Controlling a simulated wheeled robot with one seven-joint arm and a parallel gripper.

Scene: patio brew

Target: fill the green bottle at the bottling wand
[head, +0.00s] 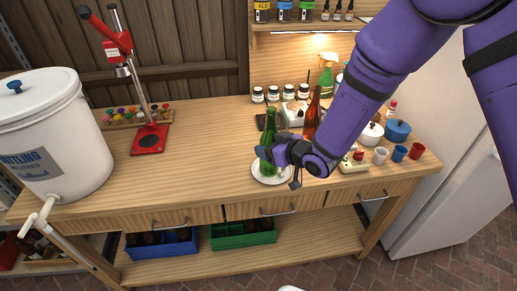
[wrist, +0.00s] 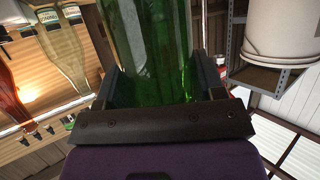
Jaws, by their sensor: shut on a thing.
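The green bottle (head: 269,128) stands upright over a white plate (head: 260,177) on the workbench in the head view. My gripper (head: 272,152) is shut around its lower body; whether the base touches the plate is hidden. In the wrist view the green bottle (wrist: 155,55) fills the space between the fingers of my gripper (wrist: 155,90). The bottling wand (head: 75,246) slants down from the spigot (head: 37,217) of the white bottling bucket (head: 42,140) at the left end of the bench.
A red bench capper (head: 149,139) stands between the bucket and the bottle. A brown bottle (head: 312,115) is just behind my gripper. Cups (head: 399,153) and pots (head: 397,131) are at the right. The bench front between capper and plate is clear.

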